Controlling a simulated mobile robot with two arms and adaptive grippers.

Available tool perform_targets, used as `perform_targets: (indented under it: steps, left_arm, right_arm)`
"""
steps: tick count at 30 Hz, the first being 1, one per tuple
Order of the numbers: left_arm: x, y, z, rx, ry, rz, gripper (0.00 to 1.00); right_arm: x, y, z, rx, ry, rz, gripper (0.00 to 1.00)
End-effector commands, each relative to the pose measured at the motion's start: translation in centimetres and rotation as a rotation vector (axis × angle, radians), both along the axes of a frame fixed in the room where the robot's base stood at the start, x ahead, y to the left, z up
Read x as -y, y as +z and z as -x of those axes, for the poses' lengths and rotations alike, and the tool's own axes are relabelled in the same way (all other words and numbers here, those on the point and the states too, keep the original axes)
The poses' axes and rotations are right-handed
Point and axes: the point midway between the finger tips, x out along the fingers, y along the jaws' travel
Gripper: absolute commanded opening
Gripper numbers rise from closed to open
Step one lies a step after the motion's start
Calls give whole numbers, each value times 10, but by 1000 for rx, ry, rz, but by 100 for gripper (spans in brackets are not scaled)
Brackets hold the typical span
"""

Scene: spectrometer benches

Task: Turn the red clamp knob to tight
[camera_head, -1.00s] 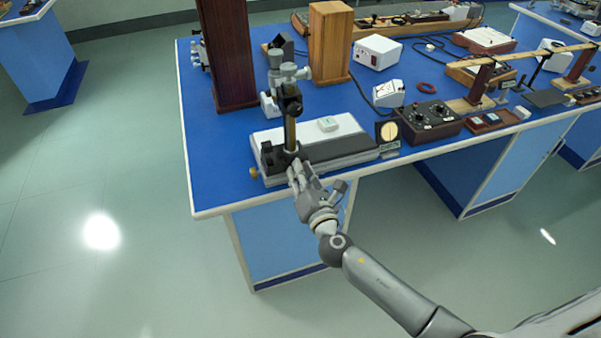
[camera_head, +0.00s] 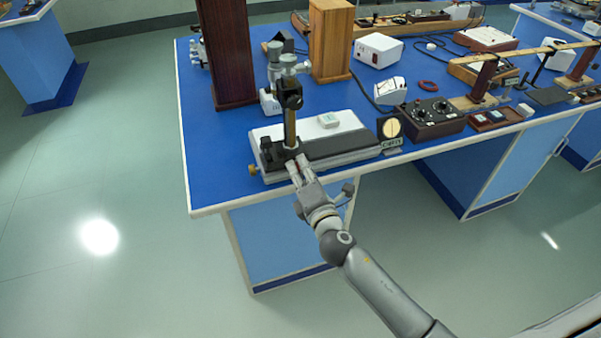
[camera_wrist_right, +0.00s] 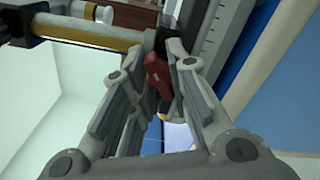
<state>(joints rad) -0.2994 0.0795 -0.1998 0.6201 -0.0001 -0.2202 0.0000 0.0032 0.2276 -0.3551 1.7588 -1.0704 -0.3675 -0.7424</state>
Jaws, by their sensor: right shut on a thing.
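The red clamp knob (camera_wrist_right: 156,75) shows in the right wrist view between the fingertips of my right gripper (camera_wrist_right: 158,80). The fingers are closed on it from both sides. In the head view my right gripper (camera_head: 297,168) is at the front of the black clamp base below the upright brass-coloured post (camera_head: 290,128); the knob is hidden there by the fingers. The post and clamp stand at the left end of the grey and white bench unit (camera_head: 340,146). My left gripper is not in either view.
A tall dark brown wooden block (camera_head: 228,55) and a lighter wooden block (camera_head: 331,42) stand behind the post. A round dial card (camera_head: 391,128) and a black control box (camera_head: 432,117) are to the right. The blue table's left front corner is bare.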

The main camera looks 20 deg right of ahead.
Motion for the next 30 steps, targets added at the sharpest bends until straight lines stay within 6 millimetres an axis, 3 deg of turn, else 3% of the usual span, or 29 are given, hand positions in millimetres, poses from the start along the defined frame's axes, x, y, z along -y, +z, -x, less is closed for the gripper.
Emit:
perform_targets:
  steps: [12,30]
  left_arm:
    - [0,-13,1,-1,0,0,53]
    - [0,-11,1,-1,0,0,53]
  right_arm:
    - [0,-2,0,-14,-2,-397,0]
    - [1,-1,0,-33,-3,-901,0]
